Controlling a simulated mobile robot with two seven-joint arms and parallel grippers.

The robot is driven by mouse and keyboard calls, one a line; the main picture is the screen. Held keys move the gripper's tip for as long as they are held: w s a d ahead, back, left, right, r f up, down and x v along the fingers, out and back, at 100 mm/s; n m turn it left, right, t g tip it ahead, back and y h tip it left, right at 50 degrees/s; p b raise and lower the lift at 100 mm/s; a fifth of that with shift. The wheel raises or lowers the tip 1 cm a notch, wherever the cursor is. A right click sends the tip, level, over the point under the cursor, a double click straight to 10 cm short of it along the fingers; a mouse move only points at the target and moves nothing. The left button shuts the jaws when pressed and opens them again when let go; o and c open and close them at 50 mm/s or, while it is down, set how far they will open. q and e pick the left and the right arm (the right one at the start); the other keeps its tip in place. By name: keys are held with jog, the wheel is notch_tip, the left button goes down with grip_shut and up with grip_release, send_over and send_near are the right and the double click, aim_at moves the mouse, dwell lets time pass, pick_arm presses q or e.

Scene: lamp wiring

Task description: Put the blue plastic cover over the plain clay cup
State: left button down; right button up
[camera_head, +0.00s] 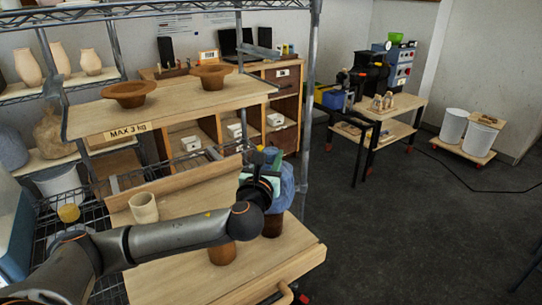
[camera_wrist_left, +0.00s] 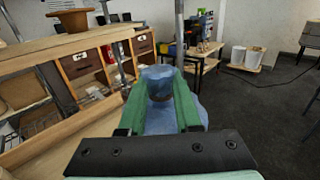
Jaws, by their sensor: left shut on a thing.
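My left gripper (camera_head: 264,170) is shut on the blue plastic cover (camera_head: 284,190), above the right part of the wooden board. In the left wrist view, the crumpled blue cover (camera_wrist_left: 160,122) lies between the green fingers. A dark brown cup (camera_head: 272,226) stands under the cover, its upper part hidden; I cannot tell whether they touch. A lighter brown clay cup (camera_head: 222,254) stands to its left, partly hidden by my left arm. A pale cream cup (camera_head: 143,207) stands farther left on the board. My right gripper is not in view.
A wooden shelf (camera_head: 190,98) above the board bears two brown bowl-shaped pots (camera_head: 129,93). A metal rack post (camera_head: 309,110) rises just right of the gripper. A yellow object (camera_head: 69,213) sits on the wire shelf at left. The board's front (camera_head: 175,281) is bare.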

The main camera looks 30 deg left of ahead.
pick_arm(q)
jog(key=shift+s+h, duration=0.1)
jog(key=shift+h, duration=0.2)
notch_tip(320, 180, down, 11)
jog(key=b, duration=0.6)
jog(key=shift+r, duration=0.2)
jog(key=shift+f+b, duration=0.4)
jog(key=shift+b, duration=0.05)
dwell(0.4)
jog(key=c, duration=0.5)
grip_release()
jog(key=v, duration=1.2)
jog(key=shift+s+d+f+b, duration=0.1)
jog(key=shift+s+d+b, duration=0.05)
jog(key=shift+s+b, duration=0.15)
